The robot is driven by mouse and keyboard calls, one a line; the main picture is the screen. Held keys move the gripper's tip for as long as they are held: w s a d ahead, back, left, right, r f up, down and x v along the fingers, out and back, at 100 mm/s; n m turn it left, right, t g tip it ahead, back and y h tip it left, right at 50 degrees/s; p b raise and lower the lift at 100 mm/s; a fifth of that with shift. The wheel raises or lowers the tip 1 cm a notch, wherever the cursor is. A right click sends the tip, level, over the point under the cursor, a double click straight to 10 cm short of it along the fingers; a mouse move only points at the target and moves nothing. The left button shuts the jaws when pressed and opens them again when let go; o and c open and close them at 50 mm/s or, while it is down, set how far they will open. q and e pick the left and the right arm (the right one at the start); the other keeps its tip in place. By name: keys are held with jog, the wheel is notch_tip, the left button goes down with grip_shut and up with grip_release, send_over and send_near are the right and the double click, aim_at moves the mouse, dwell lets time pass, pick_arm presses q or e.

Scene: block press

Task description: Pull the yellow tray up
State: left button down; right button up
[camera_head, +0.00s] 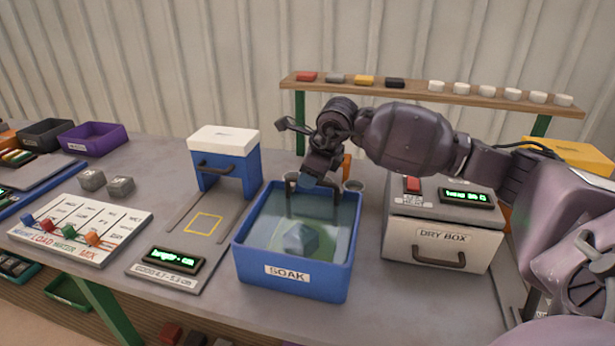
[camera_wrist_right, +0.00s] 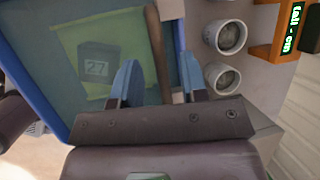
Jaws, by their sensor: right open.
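The blue SOAK tank (camera_head: 290,282) holds water. The yellow tray lies under the water; it looks yellow-green in the wrist view (camera_wrist_right: 75,38) and tinted by the water in the head view. A grey block (camera_head: 301,240) sits on it; it shows the number 27 in the wrist view (camera_wrist_right: 97,66). A brown bar (camera_wrist_right: 157,50) runs beside the tray and passes between my fingers; whether it touches them I cannot tell. My right gripper (camera_head: 314,203) is over the back part of the tank, pointing down. It is open, with blue fingertips (camera_wrist_right: 160,82). My left gripper is not in view.
Two grey cups stand just behind the tank, one at the right (camera_head: 353,186). The DRY BOX (camera_head: 438,238) is close at the right, and a blue press (camera_head: 225,165) stands at the left. A shelf (camera_head: 430,94) with blocks runs along the back.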

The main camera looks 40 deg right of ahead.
jog(key=shift+w+a+f, duration=0.1)
jog(key=shift+w+f, duration=0.1)
jog(key=shift+f, duration=0.25)
grip_shut()
jog(key=shift+r, duration=0.1)
